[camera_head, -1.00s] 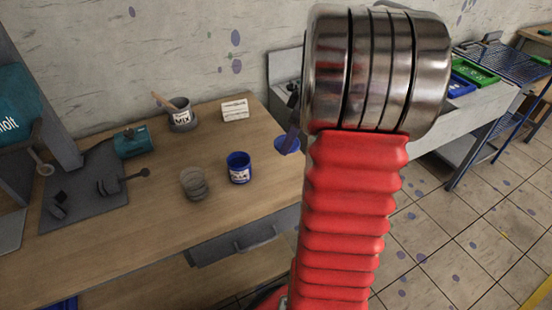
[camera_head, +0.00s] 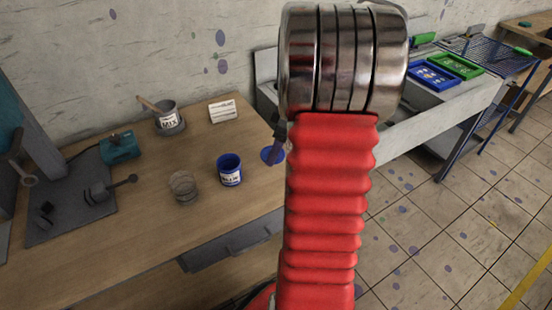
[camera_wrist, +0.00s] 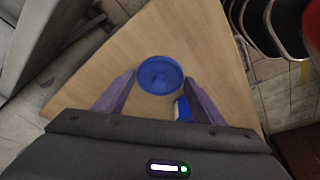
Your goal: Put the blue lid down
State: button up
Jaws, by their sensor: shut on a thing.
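The round blue lid (camera_wrist: 159,75) is between the two fingertips of my gripper (camera_wrist: 159,80) in the wrist view, with the wooden table behind it. My gripper is shut on the lid. In the head view the lid (camera_head: 270,155) shows beside my red arm, near the table's right end. The fingers there are mostly hidden by the arm. I cannot tell whether the lid touches the table. The open blue jar (camera_head: 230,172) stands upright on the table, left of the lid. Part of it shows by the right finger in the wrist view (camera_wrist: 183,108).
A round grey container (camera_head: 184,187) stands left of the blue jar. A MIX pot (camera_head: 167,117), a white card (camera_head: 223,111) and a teal box (camera_head: 119,147) are further back. A sink counter (camera_head: 430,112) with coloured trays stands right. Bare table lies in front of the jar.

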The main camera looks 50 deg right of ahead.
jog(key=shift+f, duration=0.35)
jog(key=shift+f, duration=0.1)
jog(key=shift+f, duration=1.75)
jog(key=o, duration=1)
jog(key=shift+f, duration=0.1)
jog(key=v, duration=1.2)
